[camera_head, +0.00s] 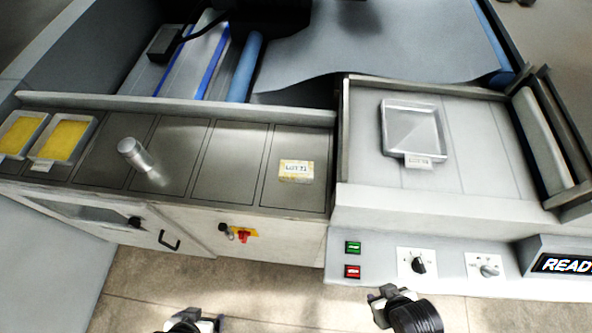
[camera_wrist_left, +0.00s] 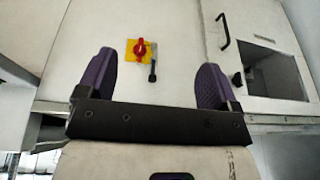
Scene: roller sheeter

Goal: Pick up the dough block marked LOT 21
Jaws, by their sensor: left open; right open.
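A small pale yellow dough block (camera_head: 296,170) with a white label sits on the dark counter, in the section nearest the machine's raised bed. Its label print is too small to read for certain. My left gripper (camera_head: 190,322) is at the bottom edge of the head view, in front of the cabinet and well short of the block. In the left wrist view it is open and empty (camera_wrist_left: 153,85), facing the cabinet front. My right gripper (camera_head: 388,296) is open below the control panel, apart from the block.
Two trays of yellow material (camera_head: 62,138) stand at the counter's left end. A metal cylinder (camera_head: 136,155) stands on the counter. A labelled metal tray (camera_head: 411,128) lies on the bed. A red-yellow switch (camera_head: 243,235) and a handle (camera_head: 168,241) project from the cabinet front.

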